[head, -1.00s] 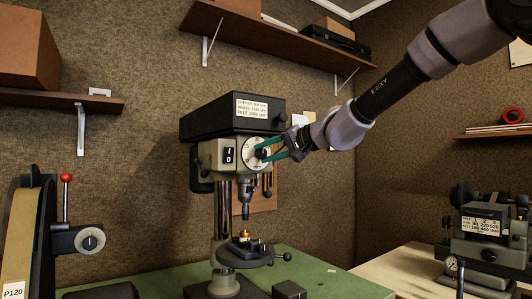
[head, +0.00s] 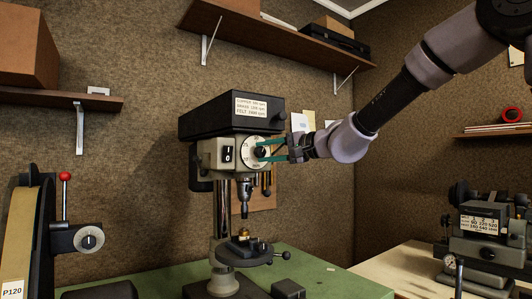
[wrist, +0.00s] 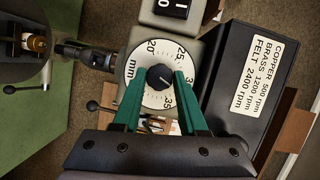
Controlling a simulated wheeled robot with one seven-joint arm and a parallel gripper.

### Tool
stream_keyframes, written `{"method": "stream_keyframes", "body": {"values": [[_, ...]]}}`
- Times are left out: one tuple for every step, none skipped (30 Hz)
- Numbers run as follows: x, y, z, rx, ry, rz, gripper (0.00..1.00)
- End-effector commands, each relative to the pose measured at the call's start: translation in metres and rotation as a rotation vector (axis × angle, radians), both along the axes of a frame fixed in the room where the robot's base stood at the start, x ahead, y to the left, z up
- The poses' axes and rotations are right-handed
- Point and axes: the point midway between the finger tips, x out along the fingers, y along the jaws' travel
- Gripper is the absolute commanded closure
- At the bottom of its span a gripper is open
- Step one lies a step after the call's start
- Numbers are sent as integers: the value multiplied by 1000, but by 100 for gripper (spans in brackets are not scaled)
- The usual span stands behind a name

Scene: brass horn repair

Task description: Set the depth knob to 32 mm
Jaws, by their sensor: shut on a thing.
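The depth knob (wrist: 159,77) is a black knob in the middle of a white round dial (wrist: 151,101) on the drill press head. In the wrist view the dial reads 20, 25, 35 and mm; my right finger covers part of the scale between 25 and 35. A pale mark on the knob points to the lower right, toward that finger; its exact reading cannot be told. My gripper (wrist: 161,82) has its two green fingers shut on the knob, one on each side. In the head view my gripper (head: 263,152) reaches the dial from the right.
The drill press (head: 205,116) stands on a green bench (head: 335,283), with its chuck (head: 244,189) above a small table holding a brass piece (head: 243,233). A belt sander (head: 32,230) is at left and another machine (head: 490,245) at right. Shelves hang above.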

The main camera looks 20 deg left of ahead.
Motion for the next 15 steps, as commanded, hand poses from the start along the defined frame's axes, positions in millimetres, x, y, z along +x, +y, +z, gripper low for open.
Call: {"method": "stream_keyframes", "body": {"values": [[0, 0, -2, -3, 2, 0, 100], [0, 0, -2, -3, 1, 0, 100], [0, 0, -2, -3, 1, 0, 100], [0, 0, -2, -3, 1, 0, 100], [0, 0, -2, -4, 1, -1, 100], [0, 0, -2, -4, 1, -1, 54], [0, 0, -2, -4, 1, -1, 43], [0, 0, -2, -3, 1, 0, 31], [0, 0, -2, -3, 1, 0, 28], [0, 0, -1, -3, 1, 0, 28], [0, 0, -1, -3, 1, 0, 28], [0, 0, -1, -3, 1, 0, 28], [0, 0, -1, -2, 1, 0, 28], [0, 0, -1, -2, 1, 0, 28], [0, 0, -1, -2, 1, 0, 28]]}}
